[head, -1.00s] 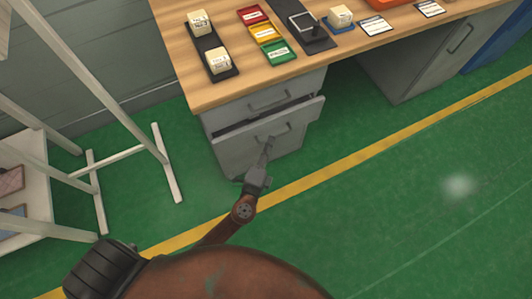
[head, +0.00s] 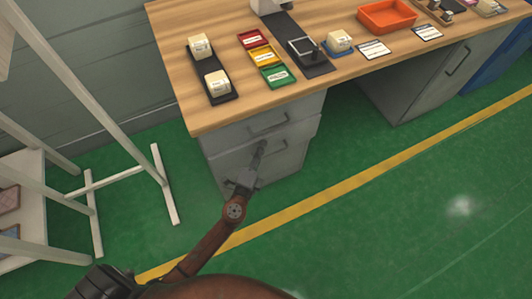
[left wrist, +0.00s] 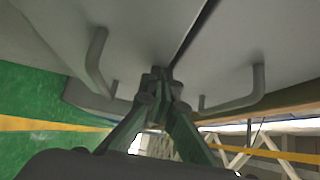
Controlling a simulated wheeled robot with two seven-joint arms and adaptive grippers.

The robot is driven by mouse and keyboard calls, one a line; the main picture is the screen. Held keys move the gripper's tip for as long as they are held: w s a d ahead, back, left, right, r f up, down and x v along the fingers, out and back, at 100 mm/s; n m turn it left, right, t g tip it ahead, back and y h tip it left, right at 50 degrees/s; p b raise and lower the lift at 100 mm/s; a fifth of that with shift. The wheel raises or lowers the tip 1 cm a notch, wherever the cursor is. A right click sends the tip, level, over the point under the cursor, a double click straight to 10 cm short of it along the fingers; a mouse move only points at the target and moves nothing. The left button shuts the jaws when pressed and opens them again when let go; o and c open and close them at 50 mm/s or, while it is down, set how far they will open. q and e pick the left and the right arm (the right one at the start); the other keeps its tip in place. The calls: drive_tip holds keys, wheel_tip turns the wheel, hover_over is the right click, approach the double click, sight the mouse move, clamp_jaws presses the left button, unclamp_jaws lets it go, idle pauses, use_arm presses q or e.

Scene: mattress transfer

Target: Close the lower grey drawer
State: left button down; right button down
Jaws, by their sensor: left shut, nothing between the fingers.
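The lower grey drawer (head: 290,151) is in the grey cabinet under the left end of the workbench. Its front stands almost level with the upper drawer (head: 290,112), with a slight step at its right edge. The left wrist view shows a thin dark gap between the two fronts. My left gripper (head: 262,147) is shut and empty, its tips at or very near the lower front close to its handle (head: 276,145). The left wrist view shows the gripper tips (left wrist: 160,75) near the seam between the fronts; contact is unclear. My right gripper is not visible.
The wooden benchtop (head: 180,112) overhangs the drawers and carries labelled trays, boxes and an orange bin (head: 387,16). A white frame rack (head: 165,185) stands at left. The green floor (head: 370,220) in front is clear.

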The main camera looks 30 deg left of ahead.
use_arm(q)
drive_tip(key=shift+w+a+r, duration=0.1)
drive_tip(key=shift+w+a, duration=0.4)
drive_tip(key=shift+a, duration=0.25)
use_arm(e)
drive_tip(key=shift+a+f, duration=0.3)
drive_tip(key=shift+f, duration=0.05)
